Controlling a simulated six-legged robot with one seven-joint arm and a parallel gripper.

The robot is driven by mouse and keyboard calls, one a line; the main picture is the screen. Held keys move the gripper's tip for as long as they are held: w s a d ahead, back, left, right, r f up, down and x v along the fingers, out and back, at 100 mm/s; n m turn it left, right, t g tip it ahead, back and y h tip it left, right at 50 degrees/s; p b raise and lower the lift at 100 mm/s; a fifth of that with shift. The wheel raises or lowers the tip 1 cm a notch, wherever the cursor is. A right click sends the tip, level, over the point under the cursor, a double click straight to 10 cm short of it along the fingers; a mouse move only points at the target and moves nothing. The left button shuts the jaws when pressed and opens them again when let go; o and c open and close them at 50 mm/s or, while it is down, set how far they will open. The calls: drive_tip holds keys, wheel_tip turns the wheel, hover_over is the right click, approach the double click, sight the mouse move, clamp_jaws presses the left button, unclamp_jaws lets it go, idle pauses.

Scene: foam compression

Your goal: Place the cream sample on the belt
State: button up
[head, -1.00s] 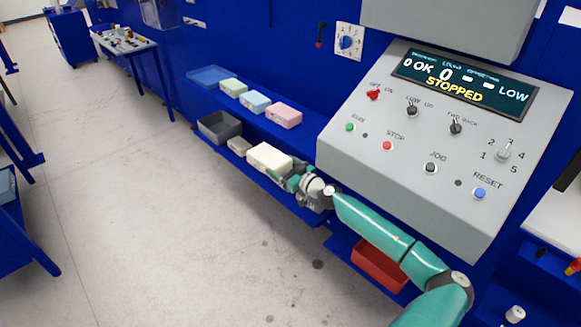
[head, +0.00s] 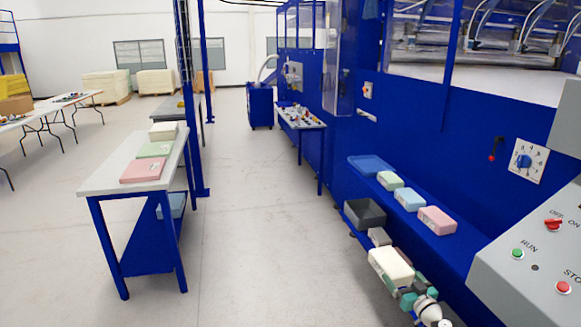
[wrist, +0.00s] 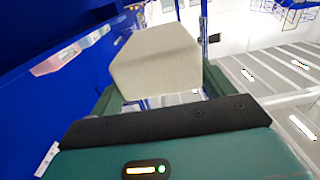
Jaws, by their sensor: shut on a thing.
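The cream sample (head: 390,265) is a pale rectangular foam block at the lower right of the head view, by the blue machine's shelves. My gripper (head: 409,287) is shut on it from the near side. In the wrist view the sample (wrist: 155,60) sits between the two dark green fingers of my gripper (wrist: 160,92) and sticks out beyond them. I cannot tell whether its underside touches the lower shelf. I cannot make out the belt in either view.
The upper shelf holds a blue tray (head: 371,166) and green (head: 390,181), blue (head: 409,199) and pink (head: 437,220) blocks. A white-topped table (head: 105,180) stands left; open floor (head: 245,230) lies between.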

drive_tip(key=s+a+f+h, duration=0.1)
drive_tip(key=s+a+f, duration=0.2)
drive_tip(key=a, duration=0.5)
drive_tip(key=s+a+f+m+h, duration=0.1)
drive_tip(key=s+a+f, duration=0.2)
drive_tip(key=a, duration=0.5)
drive_tip(key=s+a+f+m+h, duration=0.1)
drive_tip(key=s+a+f, duration=0.2)
drive_tip(key=a, duration=0.5)
drive_tip(key=shift+s+a+f, duration=0.2)
drive_tip(key=shift+s+a, duration=0.05)
drive_tip(key=shift+s, duration=0.55)
drive_tip(key=shift+w, duration=0.1)
